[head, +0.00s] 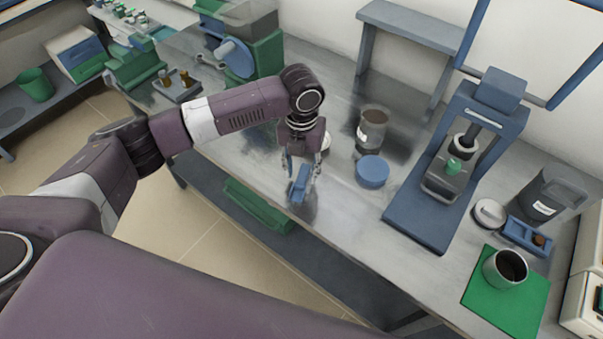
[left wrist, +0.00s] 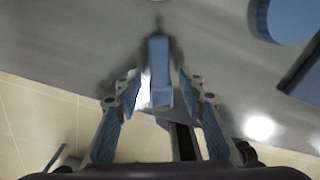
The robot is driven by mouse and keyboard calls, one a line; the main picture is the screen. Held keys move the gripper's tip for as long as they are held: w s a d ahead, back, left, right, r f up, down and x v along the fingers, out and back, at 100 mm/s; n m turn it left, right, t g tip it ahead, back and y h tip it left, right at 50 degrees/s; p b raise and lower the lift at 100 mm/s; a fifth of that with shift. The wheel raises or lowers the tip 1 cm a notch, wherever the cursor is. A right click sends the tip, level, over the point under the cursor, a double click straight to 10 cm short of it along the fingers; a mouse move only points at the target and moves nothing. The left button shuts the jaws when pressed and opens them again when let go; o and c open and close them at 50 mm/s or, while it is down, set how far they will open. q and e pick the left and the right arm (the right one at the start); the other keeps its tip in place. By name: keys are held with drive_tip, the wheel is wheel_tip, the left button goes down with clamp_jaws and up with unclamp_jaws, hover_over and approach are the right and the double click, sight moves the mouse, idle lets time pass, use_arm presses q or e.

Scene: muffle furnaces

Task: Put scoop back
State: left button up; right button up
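A small blue block-like piece, which looks like the scoop or its handle (head: 299,186), is at the front edge of the metal bench. It also shows in the left wrist view (left wrist: 159,70). My left gripper (head: 301,172) points down over it. In the left wrist view my left gripper (left wrist: 160,88) is open, with one finger on each side of the blue piece and gaps beside it. The scoop's bowl cannot be made out. My right gripper is not in view.
A clear jar of dark material (head: 372,128) and a round blue lid (head: 372,172) stand right of the gripper. Further right are a blue press (head: 420,215), a dark container (head: 552,190), and a cup (head: 505,268) on a green mat (head: 480,293).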

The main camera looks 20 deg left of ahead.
sight(301, 178)
use_arm(q)
wheel_tip(301, 178, up, 11)
drive_tip(key=b, duration=0.1)
drive_tip(key=shift+f, duration=0.15)
drive_tip(key=shift+f, duration=0.1)
idle(0.4)
